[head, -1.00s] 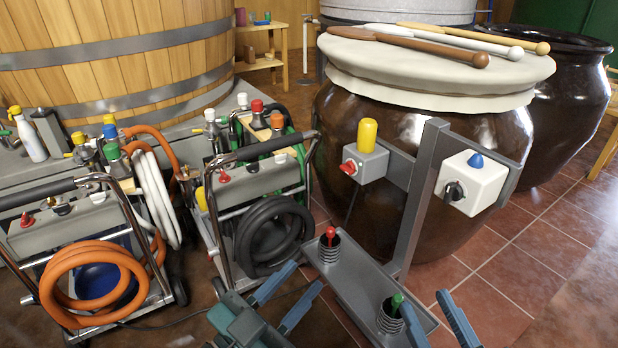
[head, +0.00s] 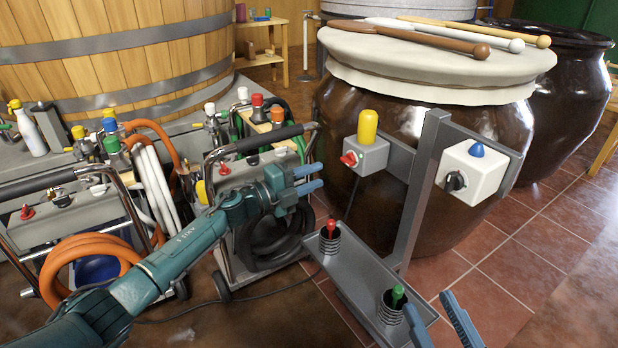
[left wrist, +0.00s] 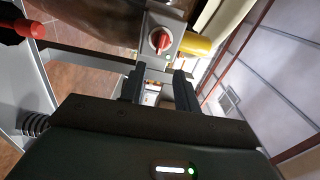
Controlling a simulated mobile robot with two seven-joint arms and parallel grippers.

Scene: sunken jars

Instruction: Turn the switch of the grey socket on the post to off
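The grey socket (head: 374,158) is on the left side of the grey post (head: 414,195), with a yellow plug (head: 367,127) upright in its top. Its red rotary switch (head: 349,159) is on the front face. In the left wrist view the red switch (left wrist: 160,40) is just beyond the fingertips, slightly above the gap, with the yellow plug (left wrist: 195,44) beside it. My left gripper (head: 314,179) is open and empty, to the left of the socket and a little lower, apart from it. My right gripper (head: 432,312) is open and empty at the bottom edge.
A white socket (head: 488,185) with a black switch (head: 454,182) and blue plug (head: 477,150) is on the post's right. Below are a red lever (head: 331,228) and green lever (head: 398,294) on a grey base. A large brown jar (head: 465,120) stands behind. Hose carts crowd the left.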

